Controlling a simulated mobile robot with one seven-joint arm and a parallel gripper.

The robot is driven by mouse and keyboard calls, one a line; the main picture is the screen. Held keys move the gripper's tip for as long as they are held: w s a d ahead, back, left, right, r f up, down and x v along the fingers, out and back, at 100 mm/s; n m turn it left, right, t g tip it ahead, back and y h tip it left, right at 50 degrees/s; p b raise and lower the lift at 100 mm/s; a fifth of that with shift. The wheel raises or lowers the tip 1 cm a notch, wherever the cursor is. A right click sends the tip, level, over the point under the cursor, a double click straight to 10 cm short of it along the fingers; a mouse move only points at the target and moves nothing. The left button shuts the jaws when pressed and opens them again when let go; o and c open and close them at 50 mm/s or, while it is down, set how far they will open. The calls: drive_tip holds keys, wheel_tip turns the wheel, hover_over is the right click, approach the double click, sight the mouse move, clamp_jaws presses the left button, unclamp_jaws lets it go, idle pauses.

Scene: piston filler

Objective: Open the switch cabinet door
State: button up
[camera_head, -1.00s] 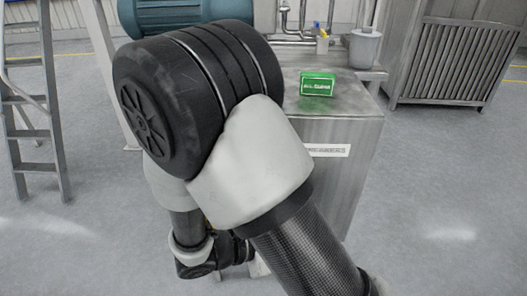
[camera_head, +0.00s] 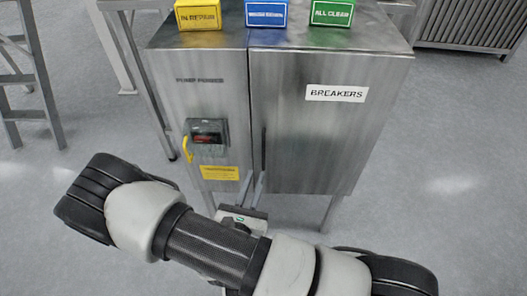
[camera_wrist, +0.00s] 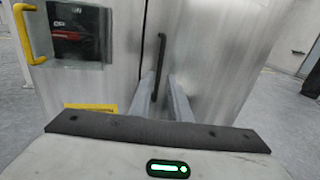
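The steel switch cabinet (camera_head: 225,70) stands upright ahead of me. Its right door, labelled BREAKERS (camera_head: 310,140), looks shut against the narrower left panel (camera_head: 205,100). The door's slim black vertical handle (camera_head: 263,148) is near its left edge; it also shows in the wrist view (camera_wrist: 160,65). My gripper (camera_head: 253,178) points up at the handle's lower part. In the wrist view, its two pale fingers (camera_wrist: 162,85) stand apart, with the handle's lower end showing between them. I cannot tell whether either finger touches it.
The left panel carries a switch box (camera_head: 207,133) with a yellow handle (camera_head: 187,149) and a yellow label (camera_head: 220,172). Yellow, blue and green sign blocks (camera_head: 266,13) stand on top. A ladder (camera_head: 30,90) is at left. Floor right of the cabinet is clear.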

sight(263, 153)
drive_tip(key=x, duration=1.1)
drive_tip(key=shift+w+b, duration=0.15)
drive_tip(key=shift+b, duration=0.25)
clamp_jaws()
